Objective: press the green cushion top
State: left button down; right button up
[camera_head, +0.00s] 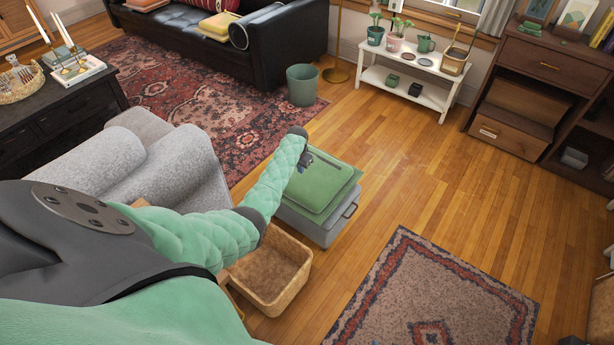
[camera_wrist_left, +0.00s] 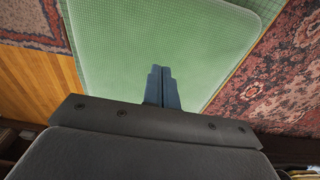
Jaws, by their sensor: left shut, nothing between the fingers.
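The green cushion top (camera_head: 328,193) lies flat on a grey box (camera_head: 322,228) with a side handle, on the wooden floor in the middle of the head view. My left gripper (camera_head: 304,161) is over the cushion's far left part. In the left wrist view the green cushion top (camera_wrist_left: 215,50) fills the middle, and my left gripper (camera_wrist_left: 162,72) points at it with its fingers together and nothing between them. I cannot tell whether the fingertips touch the cushion. My right gripper is in neither view.
A wicker basket (camera_head: 270,270) stands just in front of the box. A grey armchair (camera_head: 175,165) is to the left. A green bin (camera_head: 302,85) and black sofa (camera_head: 270,40) are behind. A patterned rug (camera_head: 430,295) lies at front right. Wooden floor right of the box is clear.

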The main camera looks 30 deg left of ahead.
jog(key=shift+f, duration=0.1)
